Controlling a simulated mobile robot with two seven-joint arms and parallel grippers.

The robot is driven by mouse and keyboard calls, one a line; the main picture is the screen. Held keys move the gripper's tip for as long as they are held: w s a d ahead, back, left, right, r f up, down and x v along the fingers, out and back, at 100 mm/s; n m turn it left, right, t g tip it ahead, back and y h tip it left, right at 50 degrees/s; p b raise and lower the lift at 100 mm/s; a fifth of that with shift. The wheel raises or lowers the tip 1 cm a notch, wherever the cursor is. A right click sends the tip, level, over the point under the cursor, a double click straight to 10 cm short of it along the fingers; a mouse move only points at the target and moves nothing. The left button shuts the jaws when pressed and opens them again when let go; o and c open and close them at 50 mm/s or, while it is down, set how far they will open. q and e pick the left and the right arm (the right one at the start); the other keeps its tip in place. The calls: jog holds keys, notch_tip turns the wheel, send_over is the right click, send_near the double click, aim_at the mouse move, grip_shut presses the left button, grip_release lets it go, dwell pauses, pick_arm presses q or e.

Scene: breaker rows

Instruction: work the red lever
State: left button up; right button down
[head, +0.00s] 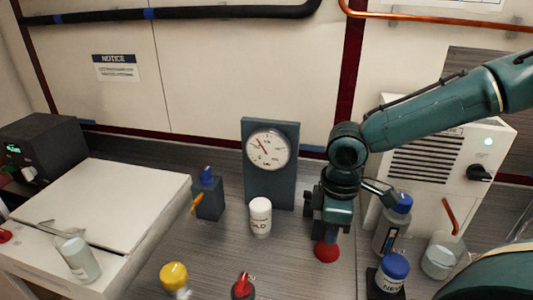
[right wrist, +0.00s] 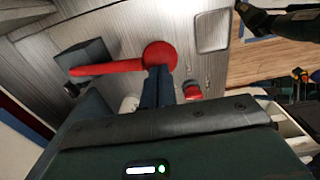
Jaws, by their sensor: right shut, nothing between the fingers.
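The red lever's round knob (head: 326,252) shows in the head view just below my right gripper (head: 328,232), which hides the rest of the lever. In the right wrist view the red lever (right wrist: 105,69) runs from a dark grey box (right wrist: 82,58) to its round red knob (right wrist: 160,54). My right gripper (right wrist: 158,75) is shut and empty, pointing down, with its fingertips at the knob's edge in that view. I cannot tell whether they touch it.
A white jar (head: 260,218) and a dark gauge panel (head: 285,185) stand left of the gripper. A small box with an orange lever (head: 198,204) is farther left. Blue-capped bottles (head: 391,228) stand close on the right. A red-topped item (head: 243,287) is in front.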

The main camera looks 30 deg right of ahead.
jog(key=shift+r+p, duration=0.4)
jog(key=shift+r, duration=2.1)
